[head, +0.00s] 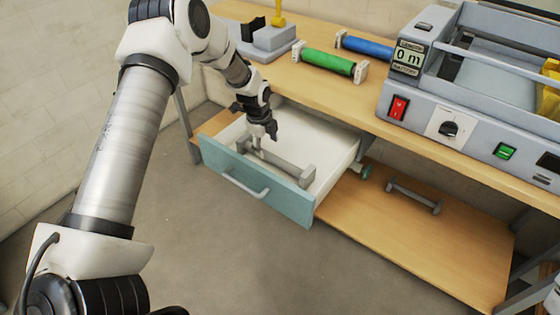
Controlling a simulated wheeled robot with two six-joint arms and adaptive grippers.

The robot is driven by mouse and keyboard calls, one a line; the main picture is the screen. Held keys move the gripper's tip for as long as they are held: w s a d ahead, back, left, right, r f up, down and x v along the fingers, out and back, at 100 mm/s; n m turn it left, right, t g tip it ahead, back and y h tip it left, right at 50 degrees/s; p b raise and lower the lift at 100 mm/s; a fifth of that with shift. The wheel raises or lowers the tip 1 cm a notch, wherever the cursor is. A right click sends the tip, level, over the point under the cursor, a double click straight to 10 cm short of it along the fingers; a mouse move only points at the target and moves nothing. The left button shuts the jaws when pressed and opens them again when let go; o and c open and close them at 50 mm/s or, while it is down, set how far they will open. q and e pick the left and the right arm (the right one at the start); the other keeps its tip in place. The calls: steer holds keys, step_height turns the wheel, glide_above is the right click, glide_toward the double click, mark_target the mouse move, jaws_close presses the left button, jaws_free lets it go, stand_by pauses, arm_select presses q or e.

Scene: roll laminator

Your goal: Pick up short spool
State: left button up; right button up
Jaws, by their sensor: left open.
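A grey bare spool (280,161) with upright end pieces lies in the open drawer (255,186). Another grey bare spool (413,196) lies on the lower wooden shelf to the right. The picture does not make clear which one is the short spool. My left gripper (264,136) is inside the drawer area, pointing down over the left end of the spool there. It is open with nothing visible in it, and whether it touches the spool cannot be told.
The teal drawer front with its handle (246,187) stands out beneath the wooden table. On the table are a green roll (328,62), a blue roll (366,46), a grey stand (265,40) and the laminator (470,90) reading 0 m. The lower shelf (400,240) is mostly clear.

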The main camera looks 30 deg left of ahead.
mark_target(271, 156)
arm_select(q)
steer(key=f, duration=0.2)
steer(key=w+f, duration=0.1)
steer(key=f, duration=0.2)
steer(key=w+f+p, duration=0.1)
steer(key=f, duration=0.2)
steer(key=shift+w+d+f, duration=0.15)
jaws_close()
